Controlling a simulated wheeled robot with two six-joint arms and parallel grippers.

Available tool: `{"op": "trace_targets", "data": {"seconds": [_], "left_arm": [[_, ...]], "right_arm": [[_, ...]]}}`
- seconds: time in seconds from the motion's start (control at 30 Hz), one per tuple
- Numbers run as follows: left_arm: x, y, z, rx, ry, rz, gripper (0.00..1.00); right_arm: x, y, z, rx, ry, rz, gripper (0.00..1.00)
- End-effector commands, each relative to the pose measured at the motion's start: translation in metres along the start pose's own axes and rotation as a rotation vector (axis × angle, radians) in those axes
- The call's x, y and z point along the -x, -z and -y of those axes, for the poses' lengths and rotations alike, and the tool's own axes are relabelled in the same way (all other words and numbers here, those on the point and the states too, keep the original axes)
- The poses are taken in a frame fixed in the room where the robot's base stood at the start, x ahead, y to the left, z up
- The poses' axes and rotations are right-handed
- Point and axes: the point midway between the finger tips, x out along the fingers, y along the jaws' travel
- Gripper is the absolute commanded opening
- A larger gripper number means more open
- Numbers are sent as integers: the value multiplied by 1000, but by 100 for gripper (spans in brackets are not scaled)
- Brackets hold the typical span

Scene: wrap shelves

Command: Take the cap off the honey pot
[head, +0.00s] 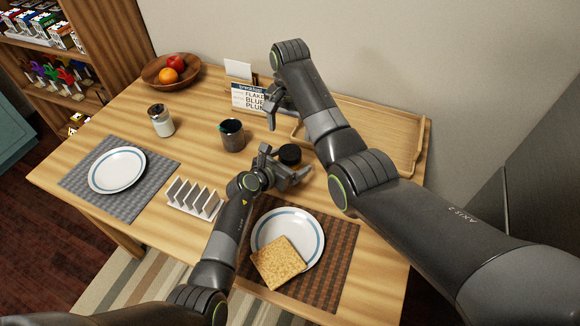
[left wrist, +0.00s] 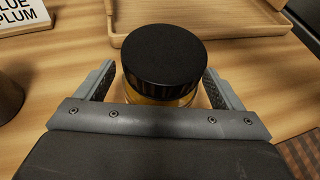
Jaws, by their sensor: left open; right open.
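The honey pot (left wrist: 160,98) is a glass jar with amber contents, standing on the table in the left wrist view. Its wide black cap (left wrist: 165,55) is on top; the cap also shows in the head view (head: 289,153). My left gripper (head: 286,164) is open, with one finger on each side of the pot, and a gap shows beside the jar. The cap hides most of the jar. My right gripper (head: 273,108) is above the table near the sign, open and empty, partly hidden by its own arm.
A dark mug (head: 232,136) and a white toast rack (head: 193,198) stand to the left. A plate (head: 315,236) with toast (head: 278,262) lies in front. A wooden tray (head: 400,125) is behind at right, a lettered sign (head: 247,97) at the back.

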Motion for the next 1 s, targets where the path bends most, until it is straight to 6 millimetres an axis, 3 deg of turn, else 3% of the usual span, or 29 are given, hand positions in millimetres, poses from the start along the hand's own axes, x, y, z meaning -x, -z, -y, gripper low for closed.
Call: {"op": "trace_targets", "data": {"seconds": [0.2,0.87,1.0], "left_arm": [[0,0,0,0,0,0,86],[0,0,0,1,0,0,0],[0,0,0,1,0,0,0]], "right_arm": [[0,0,0,0,0,0,78],[0,0,0,-44,0,0,78],[0,0,0,-175,0,0,78]]}}
